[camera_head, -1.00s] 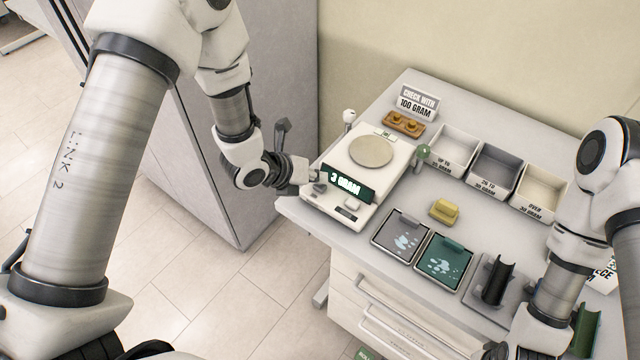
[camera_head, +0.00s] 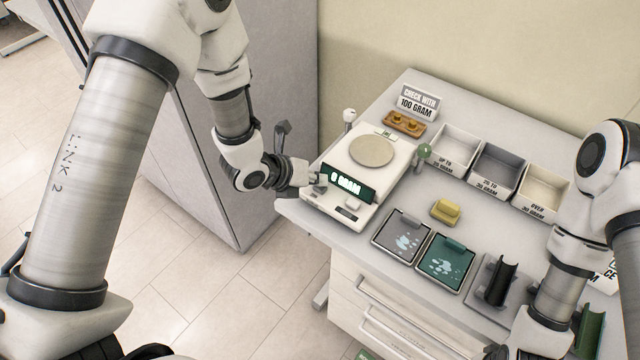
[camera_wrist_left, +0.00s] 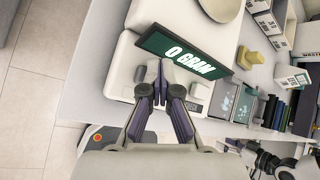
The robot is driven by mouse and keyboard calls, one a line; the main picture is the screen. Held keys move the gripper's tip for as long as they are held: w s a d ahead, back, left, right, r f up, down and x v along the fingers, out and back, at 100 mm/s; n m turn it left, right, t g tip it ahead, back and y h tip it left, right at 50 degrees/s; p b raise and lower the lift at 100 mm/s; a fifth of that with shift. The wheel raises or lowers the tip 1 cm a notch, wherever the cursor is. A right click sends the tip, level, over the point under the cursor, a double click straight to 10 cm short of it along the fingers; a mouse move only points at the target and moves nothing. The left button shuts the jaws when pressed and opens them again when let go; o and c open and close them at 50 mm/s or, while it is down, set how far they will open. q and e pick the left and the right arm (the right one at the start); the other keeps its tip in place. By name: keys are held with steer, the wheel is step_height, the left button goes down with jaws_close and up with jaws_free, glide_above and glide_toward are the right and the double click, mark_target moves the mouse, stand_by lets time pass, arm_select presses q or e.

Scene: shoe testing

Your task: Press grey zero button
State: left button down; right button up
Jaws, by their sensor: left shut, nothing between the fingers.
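The white scale (camera_head: 357,165) stands on the left part of the table, with a bare round pan (camera_head: 371,151). Its green display (camera_head: 347,184) reads 0 GRAM, and the display also shows in the left wrist view (camera_wrist_left: 184,54). My left gripper (camera_head: 316,183) is shut and empty at the front left of the scale. In the left wrist view its fingertips (camera_wrist_left: 160,72) meet just below the display, over the scale's front panel. A pale button (camera_wrist_left: 200,91) shows right of the fingers. My right gripper is out of clear view at the bottom.
Three labelled bins (camera_head: 498,166) stand along the back right. A yellow block (camera_head: 445,211), a grey tray (camera_head: 403,235) and a green tray (camera_head: 444,262) lie right of the scale. A knob-topped post (camera_head: 424,153) stands close to the scale. Brown weights (camera_head: 404,124) sit behind it.

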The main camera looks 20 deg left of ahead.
mark_target(317, 187)
arm_select(q)
steer(key=shift+r+p, duration=0.45)
steer(key=shift+r, duration=0.45)
steer(key=shift+r, duration=0.1)
steer(key=shift+r+p, duration=1.45)
steer(key=shift+r, duration=1)
steer(key=shift+f, duration=0.1)
